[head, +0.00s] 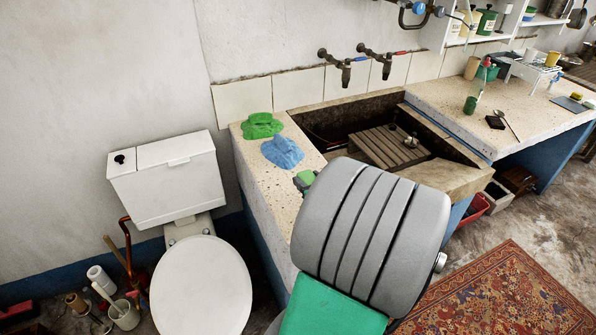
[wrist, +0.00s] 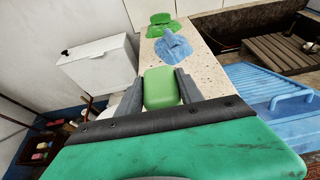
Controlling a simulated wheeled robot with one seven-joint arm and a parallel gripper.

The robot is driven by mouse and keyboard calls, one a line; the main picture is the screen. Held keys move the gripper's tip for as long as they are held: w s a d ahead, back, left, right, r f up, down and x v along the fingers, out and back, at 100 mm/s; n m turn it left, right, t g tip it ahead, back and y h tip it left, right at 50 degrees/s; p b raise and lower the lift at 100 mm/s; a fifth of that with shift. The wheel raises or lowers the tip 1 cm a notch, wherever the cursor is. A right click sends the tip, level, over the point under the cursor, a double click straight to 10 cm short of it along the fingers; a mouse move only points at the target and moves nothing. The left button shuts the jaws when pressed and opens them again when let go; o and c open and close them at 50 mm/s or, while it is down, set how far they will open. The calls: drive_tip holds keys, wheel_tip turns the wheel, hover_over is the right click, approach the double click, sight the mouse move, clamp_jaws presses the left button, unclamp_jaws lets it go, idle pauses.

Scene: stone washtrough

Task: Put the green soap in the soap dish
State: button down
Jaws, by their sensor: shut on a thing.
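My gripper (wrist: 160,90) is shut on the green soap (wrist: 160,88), a rounded light-green block between its two grey fingers. In the head view the soap (head: 306,178) shows as a small green patch at the fingertips, above the speckled stone ledge left of the basin. My arm hides the rest of the gripper there. I cannot make out a soap dish for certain. A small dark square thing (head: 494,122) lies on the right counter, too small to identify.
A blue cloth (head: 283,151) and a green cloth (head: 262,125) lie on the ledge. The basin holds a wooden slatted rack (head: 388,147). A blue ridged board (wrist: 265,85) is right of the gripper. A toilet (head: 200,285) stands left.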

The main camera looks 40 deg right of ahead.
sight(312, 174)
drive_tip(key=w+d+f, duration=0.1)
drive_tip(key=w+d, duration=0.1)
drive_tip(key=d, duration=0.1)
drive_tip(key=w+d+f, duration=0.1)
drive_tip(key=shift+w+d+f, duration=0.1)
drive_tip(key=shift+d+f, duration=0.05)
drive_tip(key=shift+f, duration=0.2)
drive_tip(key=w+d+f, duration=0.1)
drive_tip(key=f, duration=0.1)
drive_tip(key=w+d+f, duration=0.1)
drive_tip(key=d+f, duration=0.1)
drive_tip(key=w+d+f+b, duration=0.1)
drive_tip(key=d+f, duration=0.1)
drive_tip(key=shift+w, duration=0.4)
wheel_tip(312, 174, down, 3)
drive_tip(key=shift+r, duration=0.1)
drive_tip(key=shift+w+d+f, duration=0.1)
drive_tip(key=shift+d+f, duration=0.05)
drive_tip(key=shift+f, duration=0.35)
drive_tip(key=c, duration=0.9)
unclamp_jaws()
drive_tip(key=shift+o, duration=0.7)
drive_tip(key=shift+r, duration=0.15)
